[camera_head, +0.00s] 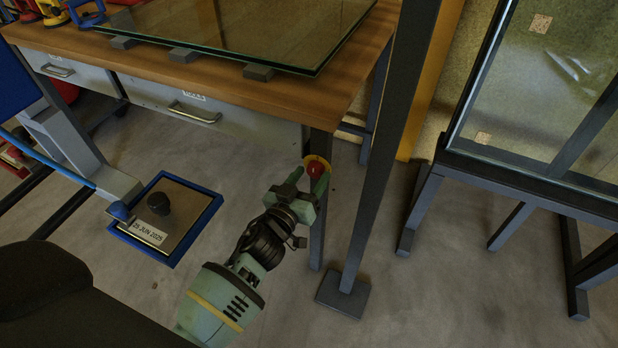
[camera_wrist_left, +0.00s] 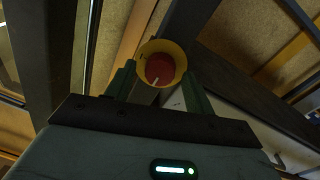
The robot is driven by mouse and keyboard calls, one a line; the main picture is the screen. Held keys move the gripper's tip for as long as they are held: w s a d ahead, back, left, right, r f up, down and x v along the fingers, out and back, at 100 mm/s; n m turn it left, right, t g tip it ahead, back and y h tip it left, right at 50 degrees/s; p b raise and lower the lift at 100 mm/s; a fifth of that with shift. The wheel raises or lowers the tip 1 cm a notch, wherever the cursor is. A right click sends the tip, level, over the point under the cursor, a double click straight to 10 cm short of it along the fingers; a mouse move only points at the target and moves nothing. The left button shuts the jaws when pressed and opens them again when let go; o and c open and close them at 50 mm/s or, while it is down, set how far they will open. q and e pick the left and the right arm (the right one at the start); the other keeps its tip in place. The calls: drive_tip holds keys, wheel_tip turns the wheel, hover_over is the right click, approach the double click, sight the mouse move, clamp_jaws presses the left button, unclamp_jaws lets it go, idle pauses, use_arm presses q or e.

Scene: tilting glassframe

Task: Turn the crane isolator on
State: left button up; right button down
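The crane isolator is a red rotary knob (camera_head: 314,169) on a round yellow plate, beside the dark front leg of the workbench. My left gripper (camera_head: 309,184) is right at it, with green fingers apart. In the left wrist view the red knob (camera_wrist_left: 160,69) sits beyond and between the fingertips, in front of the yellow plate (camera_wrist_left: 178,50). A white mark on the knob points down and slightly left. The fingers (camera_wrist_left: 160,88) stand open on either side; I see no clear contact with the knob. My right gripper is not in view.
The wooden workbench (camera_head: 340,95) carries a glass sheet (camera_head: 240,30) on dark blocks. A dark upright post (camera_head: 385,150) stands just right of my left gripper. A glass frame rack (camera_head: 530,170) is at right. A blue-edged panel (camera_head: 190,235) with a black knob is at left.

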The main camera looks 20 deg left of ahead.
use_arm(q)
drive_tip(key=c, duration=0.9)
drive_tip(key=shift+o, duration=0.2)
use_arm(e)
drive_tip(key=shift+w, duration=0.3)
